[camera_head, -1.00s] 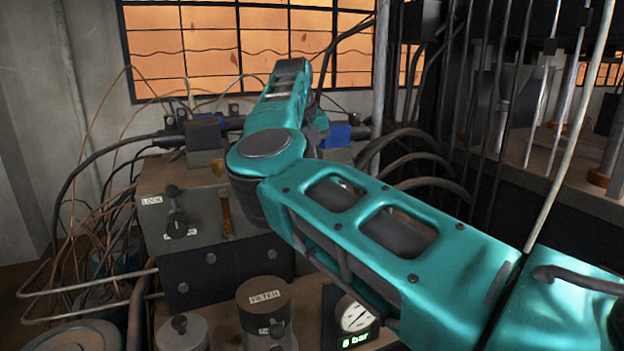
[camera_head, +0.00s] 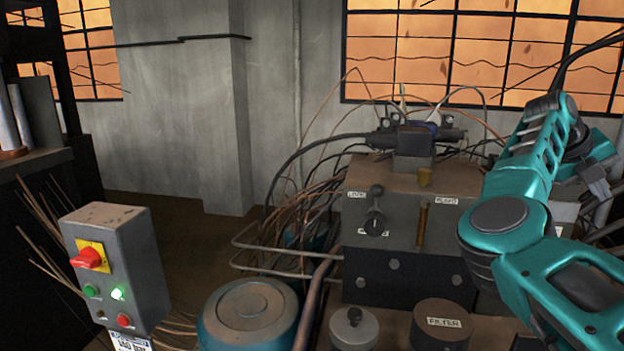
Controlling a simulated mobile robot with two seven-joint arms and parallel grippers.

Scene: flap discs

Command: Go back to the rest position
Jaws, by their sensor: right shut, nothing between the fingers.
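My teal right arm comes in from the lower right of the head view, bends at a round joint, and reaches up towards the window. My right gripper (camera_head: 602,188) hangs below the wrist near the right edge, small and partly hidden by the arm. It is shut and empty, to the right of the grey hydraulic block and apart from it as far as I can see. My left arm and gripper are out of view. No object is held.
The grey valve block (camera_head: 400,240) with its lever stands left of my arm. A filter cap (camera_head: 443,322) and a round teal-sided tank (camera_head: 248,315) are in front. A control box (camera_head: 118,265) with a red switch stands at lower left. Loose wires (camera_head: 300,215) spread behind the tank.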

